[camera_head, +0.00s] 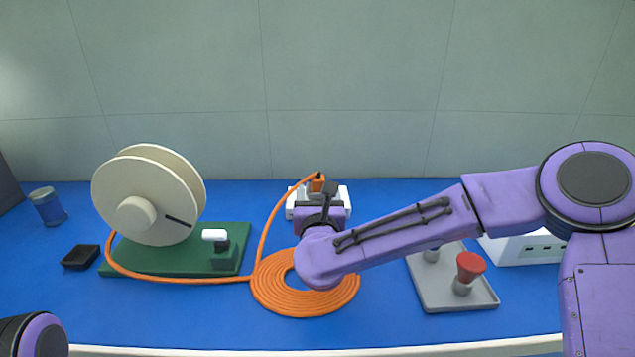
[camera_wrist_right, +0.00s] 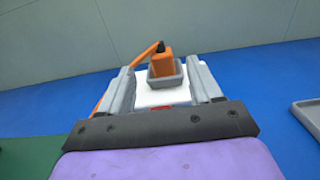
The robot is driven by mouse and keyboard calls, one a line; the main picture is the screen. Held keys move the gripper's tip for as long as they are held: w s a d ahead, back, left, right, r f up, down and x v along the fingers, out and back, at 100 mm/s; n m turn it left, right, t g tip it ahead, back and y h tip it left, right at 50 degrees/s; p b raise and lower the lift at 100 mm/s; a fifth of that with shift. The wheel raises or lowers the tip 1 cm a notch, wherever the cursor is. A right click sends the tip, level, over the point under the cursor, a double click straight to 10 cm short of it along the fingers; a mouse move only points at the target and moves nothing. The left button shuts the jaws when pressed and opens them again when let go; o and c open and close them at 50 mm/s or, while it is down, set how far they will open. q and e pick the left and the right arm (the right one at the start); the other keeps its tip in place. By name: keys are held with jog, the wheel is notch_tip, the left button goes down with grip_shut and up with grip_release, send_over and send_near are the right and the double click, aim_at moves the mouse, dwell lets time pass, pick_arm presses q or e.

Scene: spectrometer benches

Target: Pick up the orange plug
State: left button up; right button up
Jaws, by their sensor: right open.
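The orange plug (camera_head: 316,184) stands upright in a small grey holder (camera_wrist_right: 178,79) on a white block (camera_head: 342,196) at the back middle of the bench. In the right wrist view the plug (camera_wrist_right: 161,66) is ahead, between the lines of my two grey fingers. My right gripper (camera_wrist_right: 165,82) is open and empty, with a finger to either side and a gap to the plug. In the head view my right gripper (camera_head: 327,190) partly hides the block and holder. My left gripper is out of view; only a piece of my left arm shows at lower left.
An orange cable runs from the plug to a coil (camera_head: 271,300) and a cream reel (camera_head: 150,195) on a green base (camera_head: 180,262). A grey plate (camera_head: 440,296) with a red knob (camera_head: 470,265) and a white box (camera_head: 525,248) stand right.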

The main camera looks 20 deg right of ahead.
aim_at(318, 181)
jog(key=p+x, duration=0.1)
jog(key=x, duration=0.4)
jog(key=shift+f, duration=0.1)
jog(key=c, duration=1.1)
jog(key=shift+c, duration=0.2)
